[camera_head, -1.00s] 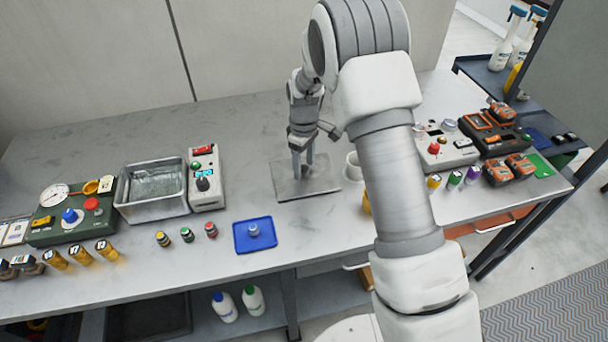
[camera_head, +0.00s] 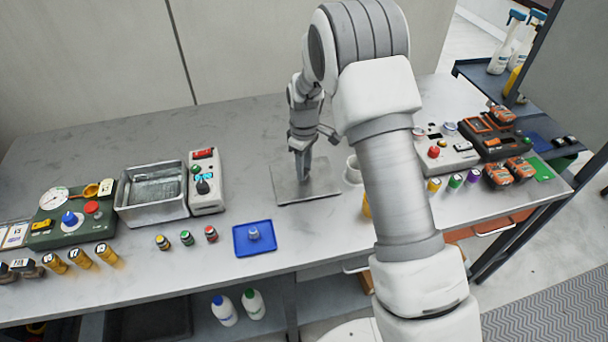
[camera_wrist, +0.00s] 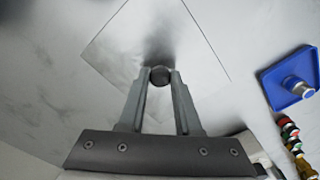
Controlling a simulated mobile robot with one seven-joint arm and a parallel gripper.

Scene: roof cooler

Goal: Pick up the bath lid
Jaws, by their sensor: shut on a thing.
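The bath lid (camera_head: 322,190) is a flat grey square plate lying on the workbench, to the right of the metal bath. It also shows in the wrist view (camera_wrist: 190,45), with a dark round knob (camera_wrist: 159,75) near its middle. My gripper (camera_head: 303,178) points down over the lid. In the wrist view my gripper (camera_wrist: 160,78) has its two fingers closed on either side of the knob. The lid looks flat on the bench or very close to it; I cannot tell whether there is a gap. In the head view the fingers hide the knob.
The open metal bath (camera_head: 152,192) stands left, beside a white control box (camera_head: 206,180). A blue tray (camera_head: 254,238) with a small part lies in front. A white cup (camera_head: 352,170) stands close to the lid's right. Bare bench lies between control box and lid.

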